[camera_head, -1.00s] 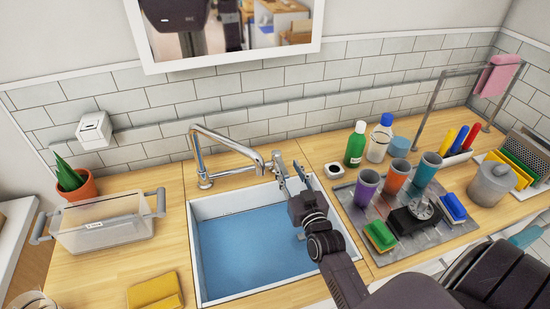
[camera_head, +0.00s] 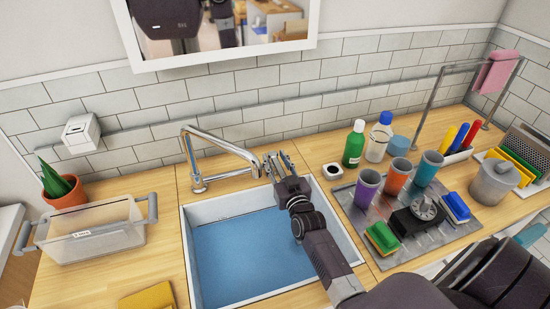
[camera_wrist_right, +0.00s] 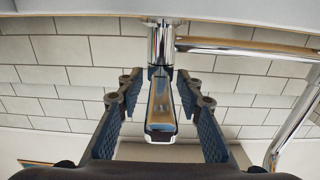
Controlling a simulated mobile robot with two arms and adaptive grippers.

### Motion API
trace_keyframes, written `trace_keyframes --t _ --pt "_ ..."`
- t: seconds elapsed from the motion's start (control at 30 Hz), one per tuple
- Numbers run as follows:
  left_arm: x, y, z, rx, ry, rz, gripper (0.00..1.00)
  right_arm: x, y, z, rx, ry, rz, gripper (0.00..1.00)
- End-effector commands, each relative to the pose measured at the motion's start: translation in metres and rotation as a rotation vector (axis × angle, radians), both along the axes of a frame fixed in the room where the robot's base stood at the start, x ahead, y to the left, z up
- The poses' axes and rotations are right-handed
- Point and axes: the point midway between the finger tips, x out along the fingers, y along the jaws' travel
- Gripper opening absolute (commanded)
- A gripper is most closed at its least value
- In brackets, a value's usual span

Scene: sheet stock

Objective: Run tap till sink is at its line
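The chrome tap (camera_head: 197,180) stands behind the left back corner of the sink, its spout (camera_head: 225,147) reaching right over the back rim. The white-rimmed sink (camera_head: 188,245) has a flat blue surface (camera_head: 240,258) inside. I cannot make out a fill line or a running stream. My right gripper (camera_head: 276,160) is at the sink's back edge, by the tap's right end. In the right wrist view, the right gripper's fingers (camera_wrist_right: 164,95) are open on both sides of a chrome lever (camera_wrist_right: 161,108), with gaps visible. My left gripper is not in view.
A clear bin (camera_head: 95,232) and potted plant (camera_head: 65,192) stand left of the sink, a yellow cloth (camera_head: 148,298) in front. To the right, a grey mat (camera_head: 375,250) holds cups and sponges. Bottles (camera_head: 354,145) stand behind it.

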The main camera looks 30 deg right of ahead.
Motion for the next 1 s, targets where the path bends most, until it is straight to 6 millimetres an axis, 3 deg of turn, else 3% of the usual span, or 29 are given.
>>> trace_keyframes --t 0.37,0.67,0.9,1.0 --pt "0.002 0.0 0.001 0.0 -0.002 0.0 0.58 0.006 -0.001 0.0 -0.001 0.0 0.0 0.33" --pt "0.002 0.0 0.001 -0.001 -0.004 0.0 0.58 0.005 -0.001 0.0 -0.001 0.001 0.0 0.0" --pt "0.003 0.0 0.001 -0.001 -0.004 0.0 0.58 0.005 -0.002 -0.001 -0.001 0.001 0.0 0.0" --pt "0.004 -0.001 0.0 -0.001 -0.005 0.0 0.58 -0.001 -0.011 -0.002 -0.004 0.002 -0.002 0.0"
